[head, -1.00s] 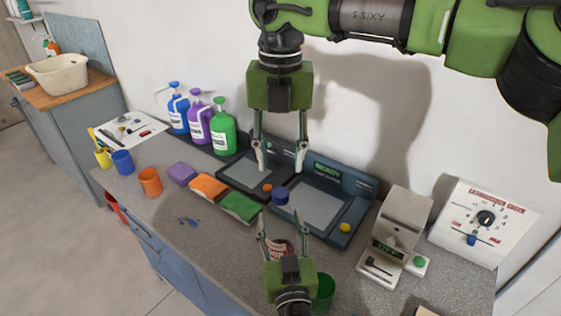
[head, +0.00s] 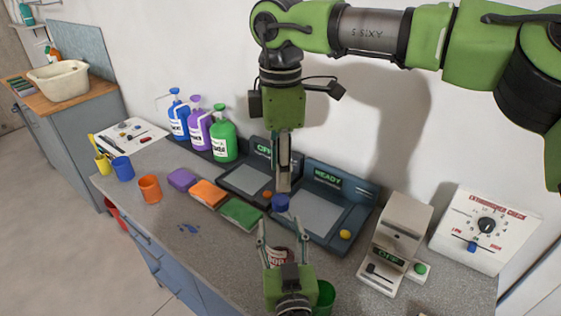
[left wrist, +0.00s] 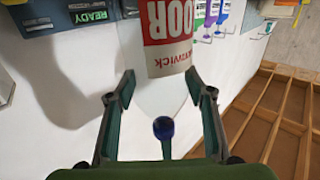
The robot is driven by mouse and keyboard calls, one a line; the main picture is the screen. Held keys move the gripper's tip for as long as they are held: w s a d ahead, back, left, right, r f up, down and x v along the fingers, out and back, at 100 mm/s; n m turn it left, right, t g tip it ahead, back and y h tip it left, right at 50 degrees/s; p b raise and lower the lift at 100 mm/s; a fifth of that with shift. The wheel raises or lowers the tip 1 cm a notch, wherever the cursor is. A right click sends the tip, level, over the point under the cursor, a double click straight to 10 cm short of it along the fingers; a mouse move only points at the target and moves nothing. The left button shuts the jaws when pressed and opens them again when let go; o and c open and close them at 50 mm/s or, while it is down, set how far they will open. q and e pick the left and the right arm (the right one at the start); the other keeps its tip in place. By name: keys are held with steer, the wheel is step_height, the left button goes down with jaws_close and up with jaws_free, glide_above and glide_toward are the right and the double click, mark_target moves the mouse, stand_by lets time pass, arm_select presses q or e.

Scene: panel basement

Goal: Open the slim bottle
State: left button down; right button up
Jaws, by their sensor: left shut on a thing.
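The slim bottle has a clear body, a red and white label (head: 282,257) and a blue cap (head: 280,203) on top. My left gripper (head: 281,240) is shut on the bottle, a finger on each side, and holds it upright at the front of the bench. My right gripper (head: 283,188) points down just above the cap, seen edge-on. One finger hides the other, so its opening and any contact cannot be told.
Behind the bottle are two dark panels, one marked READY (head: 327,179). To the right stand a beige device (head: 402,225) and a white dial box (head: 485,228). Sponges (head: 208,194), cups (head: 149,189) and pump bottles (head: 222,140) are on the left. A green cup (head: 325,297) is beside my left gripper.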

mark_target(281, 199)
step_height(281, 199, down, 7)
steer(key=shift+r, duration=0.1)
stand_by(0.3)
